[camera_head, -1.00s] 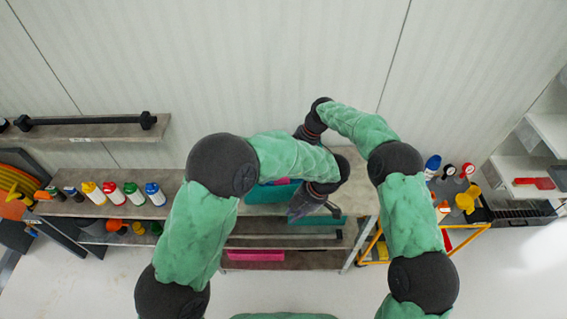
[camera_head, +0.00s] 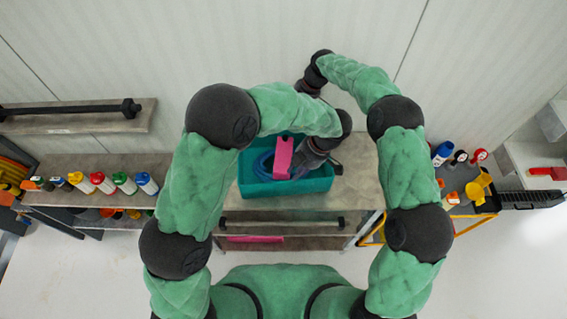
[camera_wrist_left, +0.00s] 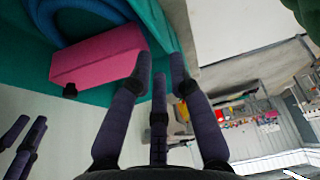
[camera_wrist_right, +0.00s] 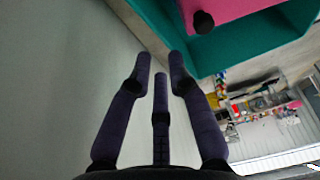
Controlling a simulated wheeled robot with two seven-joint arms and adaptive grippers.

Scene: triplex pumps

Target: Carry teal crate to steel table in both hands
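The teal crate (camera_head: 260,190) stands on a grey-brown bench top (camera_head: 355,190) ahead of me. It holds a pink block (camera_head: 283,158) and a blue ring (camera_head: 263,166). My left gripper (camera_head: 298,168) is over the crate's right part. In the left wrist view its fingers (camera_wrist_left: 160,68) are spread by the teal wall (camera_wrist_left: 158,25); contact cannot be told. My right gripper (camera_wrist_right: 160,72) has spread, empty-looking fingers near the crate's edge (camera_wrist_right: 220,50). In the head view it is near the back wall, mostly hidden by its arm. Which surface is the steel table is unclear.
A dark bar (camera_head: 280,223) lies along a lower shelf. A cart with yellow items (camera_head: 478,190) stands at right, with white shelving (camera_head: 530,165) beyond. A wall shelf with a bar (camera_head: 75,112) is at upper left.

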